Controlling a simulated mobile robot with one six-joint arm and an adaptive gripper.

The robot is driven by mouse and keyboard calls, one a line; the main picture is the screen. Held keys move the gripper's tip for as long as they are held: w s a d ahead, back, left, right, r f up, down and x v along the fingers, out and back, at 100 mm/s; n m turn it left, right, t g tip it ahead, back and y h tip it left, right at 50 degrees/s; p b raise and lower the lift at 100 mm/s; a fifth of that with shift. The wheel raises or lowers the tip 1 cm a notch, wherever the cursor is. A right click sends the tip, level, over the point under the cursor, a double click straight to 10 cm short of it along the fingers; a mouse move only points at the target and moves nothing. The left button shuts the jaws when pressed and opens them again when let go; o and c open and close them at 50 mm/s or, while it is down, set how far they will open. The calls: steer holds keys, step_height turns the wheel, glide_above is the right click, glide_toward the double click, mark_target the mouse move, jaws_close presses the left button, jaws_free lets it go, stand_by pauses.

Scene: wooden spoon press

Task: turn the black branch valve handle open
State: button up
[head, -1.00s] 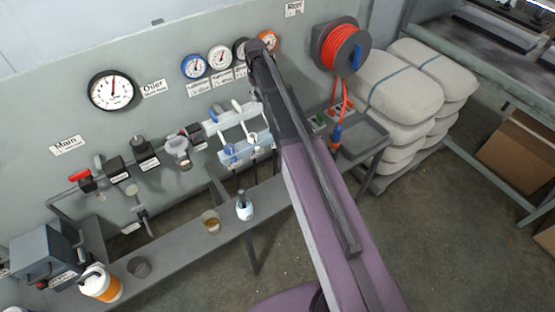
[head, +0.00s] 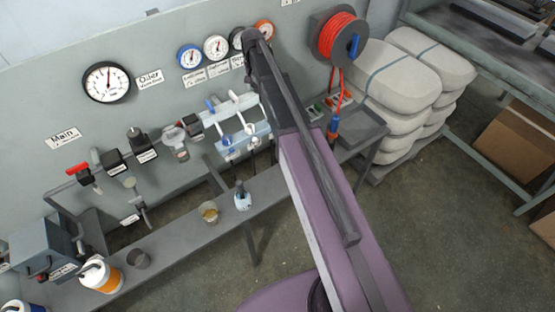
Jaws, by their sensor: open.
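A pipe line with valves and regulators runs along the grey wall panel at the left of the head view. A short branch hangs below it, with a small dark valve (head: 139,208) that I take for the black branch valve. Its handle is too small to tell how it is turned. A red handle (head: 77,168) sits at the left end of the main pipe, near the "Main" label. My arm rises through the middle of the view and ends over the wall gauges. No gripper fingers can be made out, and nothing of mine touches the branch valve.
A grey bench (head: 185,222) runs below the pipes, carrying an orange-and-white bottle (head: 101,276), a dark cup (head: 138,259), an amber cup (head: 209,212) and a small white-blue bottle (head: 242,198). A red hose reel (head: 338,38) and stacked sacks (head: 400,75) stand right. Floor in front is clear.

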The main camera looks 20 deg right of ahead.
steer(key=m, duration=1)
step_height(320, 180, up, 14)
steer(key=p, duration=1.4)
steer(key=s+f+n+b, duration=0.7)
steer(key=s+f+b, duration=0.4)
steer(key=s, duration=0.3)
steer(key=s+f+n+b, duration=0.7)
steer(key=s+f+b, duration=0.5)
steer(key=s, duration=0.3)
steer(key=shift+f+b, duration=0.3)
steer(key=shift+f, duration=0.05)
steer(key=shift+d, duration=0.1)
steer(key=shift+w+r, duration=0.1)
steer(key=shift+w, duration=0.05)
stand_by(0.3)
step_height(320, 180, up, 23)
steer(key=m+p, duration=0.5)
steer(key=p, duration=1.8)
glide_above(255, 85)
steer(key=shift+w+d+r, duration=0.1)
steer(key=shift+r, duration=0.05)
